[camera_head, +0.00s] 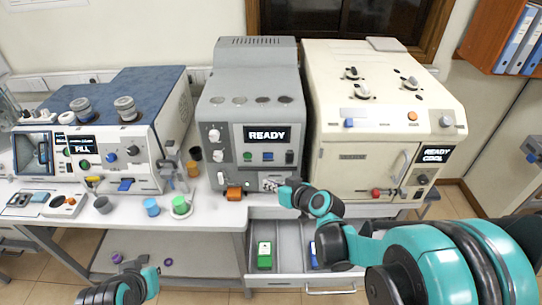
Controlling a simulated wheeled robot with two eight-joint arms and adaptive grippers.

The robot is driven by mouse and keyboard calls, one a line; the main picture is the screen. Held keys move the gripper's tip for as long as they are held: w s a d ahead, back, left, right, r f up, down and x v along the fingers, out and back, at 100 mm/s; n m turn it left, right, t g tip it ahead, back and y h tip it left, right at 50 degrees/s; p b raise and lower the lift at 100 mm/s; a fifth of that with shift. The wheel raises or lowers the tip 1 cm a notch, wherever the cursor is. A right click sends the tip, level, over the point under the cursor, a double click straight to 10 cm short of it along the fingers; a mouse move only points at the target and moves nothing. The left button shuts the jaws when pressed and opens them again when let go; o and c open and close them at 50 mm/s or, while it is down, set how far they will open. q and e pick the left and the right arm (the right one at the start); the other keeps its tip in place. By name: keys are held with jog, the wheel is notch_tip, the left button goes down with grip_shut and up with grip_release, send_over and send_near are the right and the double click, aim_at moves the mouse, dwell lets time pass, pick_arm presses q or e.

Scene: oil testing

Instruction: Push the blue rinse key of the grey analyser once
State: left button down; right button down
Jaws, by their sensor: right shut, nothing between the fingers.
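The grey analyser (218,115) stands in the middle of the bench, its display reading READY. Below the display sit a green key (247,157), a blue key (268,157) and a dark key (290,157). The labels are too small to read. My right gripper (270,185) is shut and empty, low in front of the analyser's lower edge, below the blue key. I cannot tell whether it touches the front. The blue key is in plain view. Part of my left arm (128,286) shows at the lower left, away from the bench; its jaws are not clear.
A blue-topped machine (148,90) stands left, a cream machine (362,160) right. Cups, including a blue cup (152,207) and a green cup (180,205), stand left. An open drawer (290,238) sits below.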

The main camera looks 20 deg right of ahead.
aim_at(268, 156)
jog(key=shift+w+d+b, duration=0.1)
jog(key=shift+w+d, duration=0.3)
jog(key=shift+w, duration=1)
jog(key=shift+w+d+b, duration=0.15)
jog(key=shift+w+d, duration=0.25)
jog(key=shift+w, duration=1.05)
jog(key=shift+w+d+b, duration=0.1)
jog(key=shift+w+d, duration=0.3)
jog(key=shift+w, duration=1)
jog(key=shift+w+d, duration=0.1)
jog(key=shift+w, duration=0.3)
jog(key=shift+w+d, duration=0.1)
jog(key=shift+w, duration=0.25)
jog(key=shift+s, duration=0.15)
jog(key=shift+s+a, duration=0.25)
jog(key=shift+s, duration=0.4)
